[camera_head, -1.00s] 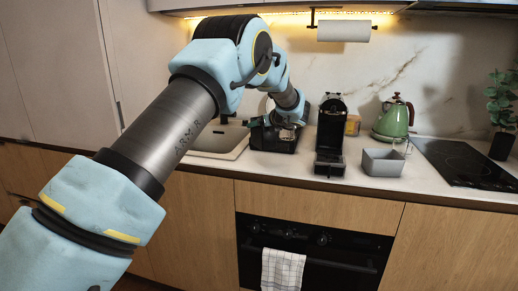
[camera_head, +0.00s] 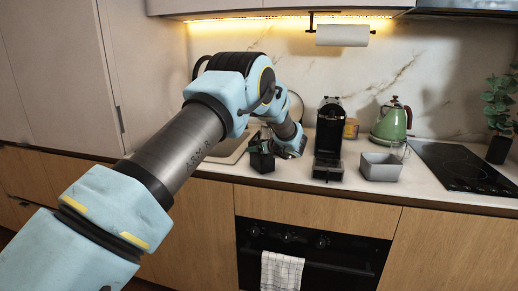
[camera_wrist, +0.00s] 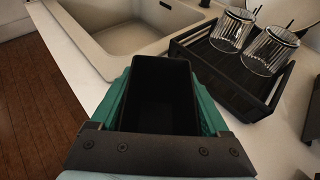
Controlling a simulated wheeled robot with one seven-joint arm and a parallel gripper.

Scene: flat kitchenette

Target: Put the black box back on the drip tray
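The black box (camera_wrist: 160,88) is an open-topped, deep container between the two teal fingers of my gripper (camera_wrist: 162,100) in the wrist view. The fingers press on its two sides. In the head view the box (camera_head: 262,157) is held by the counter's front edge, left of the coffee machine. The black coffee machine (camera_head: 331,122) stands upright to the right. Its drip tray (camera_head: 328,172) juts out at its front. My forearm partly hides the area behind the box.
A black rack (camera_wrist: 245,85) with two ribbed glasses (camera_wrist: 268,50) lies beyond the box, beside the sink (camera_wrist: 120,30). A grey bin (camera_head: 381,166) stands right of the drip tray. A green kettle (camera_head: 391,122) and a hob (camera_head: 465,168) are farther right.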

